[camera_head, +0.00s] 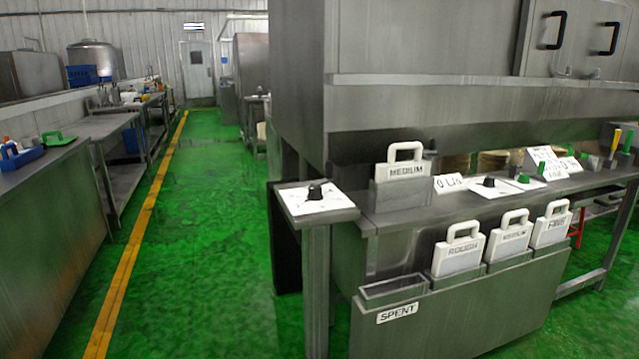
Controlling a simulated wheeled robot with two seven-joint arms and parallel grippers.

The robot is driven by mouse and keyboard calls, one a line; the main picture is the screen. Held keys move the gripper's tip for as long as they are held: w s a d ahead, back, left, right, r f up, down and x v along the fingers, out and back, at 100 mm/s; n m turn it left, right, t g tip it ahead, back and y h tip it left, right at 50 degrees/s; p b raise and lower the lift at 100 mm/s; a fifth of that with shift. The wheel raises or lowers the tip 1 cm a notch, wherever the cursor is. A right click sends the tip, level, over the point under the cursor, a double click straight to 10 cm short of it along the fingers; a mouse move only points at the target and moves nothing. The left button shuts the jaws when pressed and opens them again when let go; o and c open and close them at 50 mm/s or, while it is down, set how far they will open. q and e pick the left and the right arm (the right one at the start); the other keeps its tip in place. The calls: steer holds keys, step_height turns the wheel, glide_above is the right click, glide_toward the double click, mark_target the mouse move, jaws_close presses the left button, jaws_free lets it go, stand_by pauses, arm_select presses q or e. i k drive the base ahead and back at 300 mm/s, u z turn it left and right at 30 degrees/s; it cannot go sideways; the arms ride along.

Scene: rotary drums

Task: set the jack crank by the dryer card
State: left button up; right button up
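None of the controls is legibly labelled as the jack crank. A black knob (315,191) stands on a white marked plate at the near left corner of the steel bench (400,216). A second black knob (489,181) and a green knob (523,179) sit on white plates further right. A small white card (449,183) with dark marks stands beside the medium block. A larger white card (551,163) with several lines of writing stands at the back right; its text is too small to read surely. Neither of my grippers is in view.
A white-handled block marked MEDIUM (405,171) stands in a holder on the bench. Blocks marked ROUGH (459,258), apparently MEDIUM (509,240) and FINE (552,228) sit in the front rack, beside an empty SPENT slot (393,290). Green floor (200,250) lies clear at left.

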mark_target(314, 193)
steer(key=k, duration=0.65)
steer(key=z, duration=0.95)
steer(key=i, duration=0.8)
steer(key=z, duration=1)
steer(key=i, duration=1.25)
steer(key=u, duration=0.7)
steer(key=i, duration=0.55)
steer(key=u, duration=2.45)
